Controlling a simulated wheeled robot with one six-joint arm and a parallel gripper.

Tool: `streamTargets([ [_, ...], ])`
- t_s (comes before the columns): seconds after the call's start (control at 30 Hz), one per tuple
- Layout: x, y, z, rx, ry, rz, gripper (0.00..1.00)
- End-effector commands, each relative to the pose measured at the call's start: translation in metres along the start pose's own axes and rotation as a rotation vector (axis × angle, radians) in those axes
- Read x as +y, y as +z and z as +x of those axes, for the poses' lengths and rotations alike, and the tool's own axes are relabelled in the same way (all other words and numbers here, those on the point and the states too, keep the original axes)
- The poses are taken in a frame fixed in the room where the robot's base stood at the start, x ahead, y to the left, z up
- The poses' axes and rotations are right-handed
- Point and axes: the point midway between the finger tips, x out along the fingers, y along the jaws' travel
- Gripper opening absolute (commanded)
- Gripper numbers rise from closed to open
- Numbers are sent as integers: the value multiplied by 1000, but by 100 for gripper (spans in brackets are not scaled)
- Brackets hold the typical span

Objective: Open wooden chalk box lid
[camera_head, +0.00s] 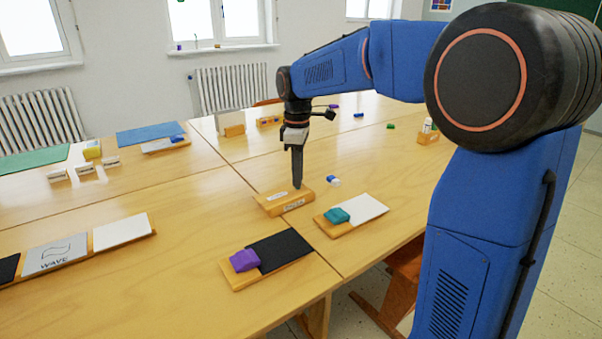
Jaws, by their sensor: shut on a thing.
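A wooden chalk box (270,207) with pale labels on its top and front sits near the middle of the tables, close to a table seam. Its lid looks closed. My gripper (297,185) points straight down at the right end of the box, with its tips at the lid. The fingers look shut together on the lid's edge, though the exact contact is too small to see. My blue arm reaches in from the right.
A small blue and white item (334,181) lies right of the box. A board with a teal cloth (337,215) and a board with a purple cloth (244,260) lie in front. A long board with a WAVE card (56,254) is at left. Bare table lies left of the box.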

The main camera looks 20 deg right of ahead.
Motion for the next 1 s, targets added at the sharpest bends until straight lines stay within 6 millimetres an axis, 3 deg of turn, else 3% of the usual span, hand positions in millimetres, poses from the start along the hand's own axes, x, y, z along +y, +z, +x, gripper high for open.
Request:
streamTargets([
  [0.6,-80,-81,0,1,1,-2,0],
  [1.0,-92,-92,0,1,1,1,0],
])
